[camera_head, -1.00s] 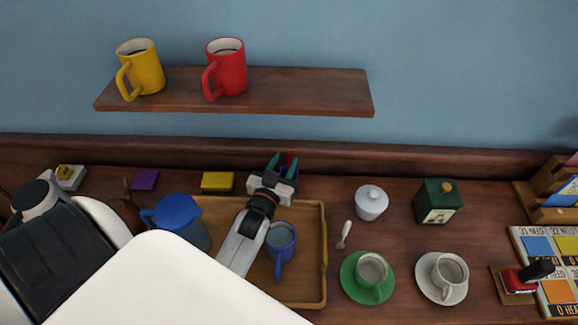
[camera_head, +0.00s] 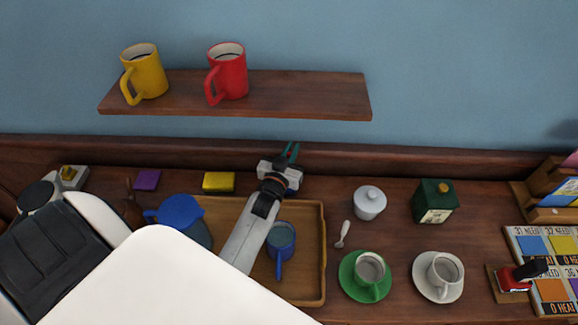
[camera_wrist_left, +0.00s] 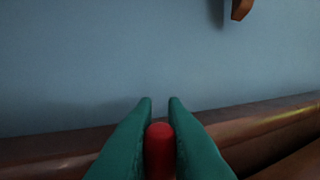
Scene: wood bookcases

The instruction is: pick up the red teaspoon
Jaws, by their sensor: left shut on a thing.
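My left gripper (camera_head: 292,150) is at the back of the counter in the head view, above the rear edge of the wooden tray, with its teal fingers close together. In the left wrist view its fingers (camera_wrist_left: 160,112) are shut on a rounded red end, which I take for the red teaspoon (camera_wrist_left: 159,152). The rest of the spoon is hidden, and in the head view it is hardly visible between the fingers. My right gripper is not in view.
The tray (camera_head: 322,255) holds a blue mug (camera_head: 281,238) and a blue-lidded jug (camera_head: 181,212). A shelf (camera_head: 300,92) with two mugs hangs above.

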